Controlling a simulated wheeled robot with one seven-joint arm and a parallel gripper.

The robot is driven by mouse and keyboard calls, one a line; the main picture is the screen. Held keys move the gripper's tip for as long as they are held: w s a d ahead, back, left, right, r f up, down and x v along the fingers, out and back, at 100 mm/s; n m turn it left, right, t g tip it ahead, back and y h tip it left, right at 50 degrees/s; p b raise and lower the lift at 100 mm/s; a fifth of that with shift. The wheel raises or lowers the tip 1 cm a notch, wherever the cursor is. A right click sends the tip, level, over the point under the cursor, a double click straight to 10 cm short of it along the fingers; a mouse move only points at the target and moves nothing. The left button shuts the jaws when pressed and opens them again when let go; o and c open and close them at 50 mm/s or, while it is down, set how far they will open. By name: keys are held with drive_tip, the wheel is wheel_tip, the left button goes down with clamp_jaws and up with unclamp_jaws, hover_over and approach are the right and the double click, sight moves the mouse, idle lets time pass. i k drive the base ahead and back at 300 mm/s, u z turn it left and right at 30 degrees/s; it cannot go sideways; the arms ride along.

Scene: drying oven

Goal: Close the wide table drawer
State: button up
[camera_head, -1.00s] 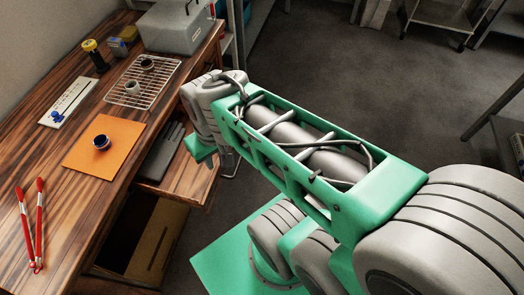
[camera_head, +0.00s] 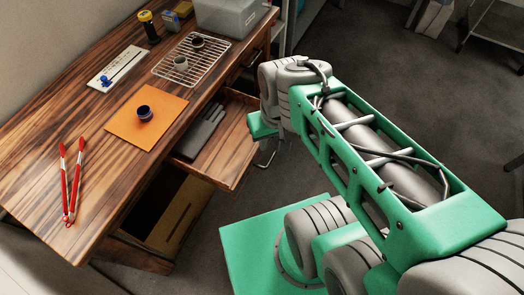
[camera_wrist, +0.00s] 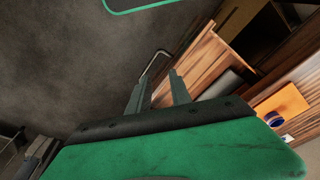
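The wide wooden table drawer (camera_head: 232,147) stands pulled out under the tabletop in the head view, with dark grey gloves (camera_head: 203,130) inside. Its front also shows in the wrist view (camera_wrist: 208,60). A bent metal handle (camera_wrist: 152,62) projects from the drawer front. My gripper (camera_wrist: 159,77) is open in the wrist view, its two dark fingers apart and pointing toward the handle. The handle appears just beyond the fingertips; I cannot tell whether they touch. In the head view my wrist is beside the drawer's right end, and the fingers are hidden.
An open compartment (camera_head: 180,215) lies below the drawer.

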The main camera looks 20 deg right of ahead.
sight(227, 162)
drive_tip(key=u, duration=0.1)
drive_tip(key=k, duration=0.7)
drive_tip(key=u, duration=0.8)
drive_tip(key=i, duration=0.45)
drive_tip(key=z, duration=0.05)
